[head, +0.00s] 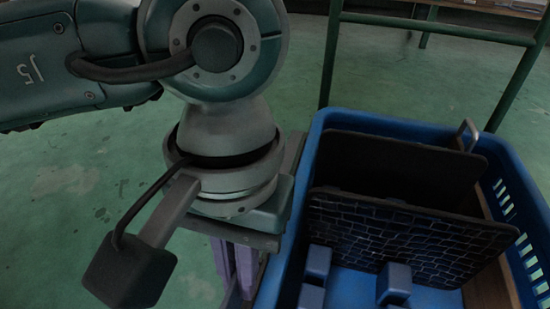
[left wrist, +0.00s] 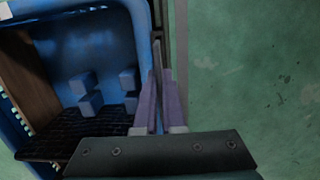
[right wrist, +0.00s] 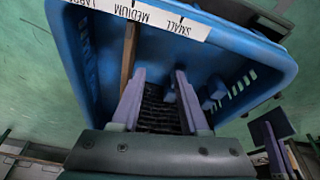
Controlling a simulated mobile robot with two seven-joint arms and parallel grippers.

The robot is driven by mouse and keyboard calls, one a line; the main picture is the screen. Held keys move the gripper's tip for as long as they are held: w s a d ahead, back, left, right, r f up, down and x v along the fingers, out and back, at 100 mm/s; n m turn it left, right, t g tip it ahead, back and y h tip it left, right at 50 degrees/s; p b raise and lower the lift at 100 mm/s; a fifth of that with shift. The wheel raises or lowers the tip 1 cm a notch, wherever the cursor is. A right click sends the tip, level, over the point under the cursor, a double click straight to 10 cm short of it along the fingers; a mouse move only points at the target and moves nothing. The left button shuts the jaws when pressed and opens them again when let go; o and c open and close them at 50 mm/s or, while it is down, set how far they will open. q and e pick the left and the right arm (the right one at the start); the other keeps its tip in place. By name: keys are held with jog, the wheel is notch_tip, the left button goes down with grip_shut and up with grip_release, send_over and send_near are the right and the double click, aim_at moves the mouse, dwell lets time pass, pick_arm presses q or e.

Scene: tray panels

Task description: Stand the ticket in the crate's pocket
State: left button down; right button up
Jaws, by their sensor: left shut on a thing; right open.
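My left gripper (head: 236,265) is shut on the ticket (left wrist: 157,60), a thin grey-blue piece seen edge-on between the purple fingers in the left wrist view. The gripper (left wrist: 160,75) points down just outside the left wall of the blue crate (head: 312,160). The arm hides most of the ticket in the head view. The pocket cannot be made out, and whether the ticket touches the crate's wall cannot be told. My right gripper (right wrist: 157,75) is open and empty, in front of the crate (right wrist: 85,75) in the right wrist view.
A plain dark panel (head: 390,165) and a brick-patterned panel (head: 405,235) stand in the crate. Blue blocks (head: 393,280) and a wooden divider (right wrist: 128,55) are also inside. A white strip (right wrist: 150,14) reads MEDIUM and SMALL. A green frame (head: 332,50) stands behind; the floor at left is clear.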

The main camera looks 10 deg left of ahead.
pick_arm(q)
jog(key=shift+f+b, duration=1.3)
jog(key=shift+f, duration=0.15)
jog(key=shift+f+b, duration=0.4)
jog(key=shift+b, duration=0.05)
jog(key=c, duration=1.1)
grip_release()
jog(key=shift+a, duration=0.1)
jog(key=shift+c, duration=0.2)
jog(key=shift+o, duration=1)
jog(key=shift+r, duration=0.1)
jog(key=r+p, duration=0.2)
jog(key=r, duration=0.1)
jog(key=w+r+p, duration=0.1)
jog(key=r+p, duration=0.1)
jog(key=r, duration=0.1)
jog(key=r+p, duration=0.2)
jog(key=r, duration=0.1)
jog(key=shift+w+r+p, duration=0.15)
jog(key=shift+r+p, duration=0.2)
